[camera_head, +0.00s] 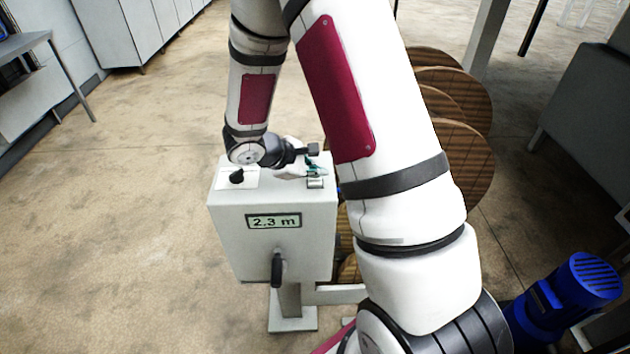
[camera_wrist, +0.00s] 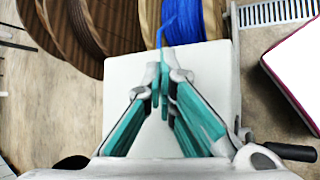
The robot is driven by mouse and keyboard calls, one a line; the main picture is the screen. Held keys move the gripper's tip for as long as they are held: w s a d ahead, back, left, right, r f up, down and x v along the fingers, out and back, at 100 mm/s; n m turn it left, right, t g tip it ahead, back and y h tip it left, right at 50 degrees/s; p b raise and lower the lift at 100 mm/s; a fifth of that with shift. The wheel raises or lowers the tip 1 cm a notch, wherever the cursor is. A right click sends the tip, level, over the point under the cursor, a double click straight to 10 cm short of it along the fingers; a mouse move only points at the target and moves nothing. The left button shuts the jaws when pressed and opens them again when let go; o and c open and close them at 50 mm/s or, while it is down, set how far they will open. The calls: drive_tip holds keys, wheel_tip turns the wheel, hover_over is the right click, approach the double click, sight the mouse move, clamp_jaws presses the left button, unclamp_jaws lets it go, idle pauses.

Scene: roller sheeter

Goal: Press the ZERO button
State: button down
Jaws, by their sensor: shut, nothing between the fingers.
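The pale grey control box (camera_head: 270,236) stands on a post, with a display (camera_head: 274,221) reading 2.3 m on its front. In the wrist view, the teal fingers (camera_wrist: 160,98) meet over the plain pale box top (camera_wrist: 122,75). No button shows there, and I cannot tell whether the fingertips touch anything.
A black knob (camera_head: 237,176) on a white plate sits at the top left of the box. A black handle (camera_head: 278,268) is on its front. Wooden reels (camera_head: 462,165) stand behind, and a blue motor (camera_head: 565,300) is at right. The floor at left is clear.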

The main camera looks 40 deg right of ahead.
sight(316, 183)
drive_tip(key=shift+f, duration=0.15)
drive_tip(key=shift+f, duration=0.3)
drive_tip(key=shift+f+b, duration=0.4)
drive_tip(key=shift+f, duration=0.05)
idle(1.0)
drive_tip(key=shift+r, duration=0.1)
drive_tip(key=shift+r+p, duration=0.4)
drive_tip(key=shift+r, duration=0.4)
drive_tip(key=shift+r+p, duration=1.05)
drive_tip(key=shift+r, duration=1.5)
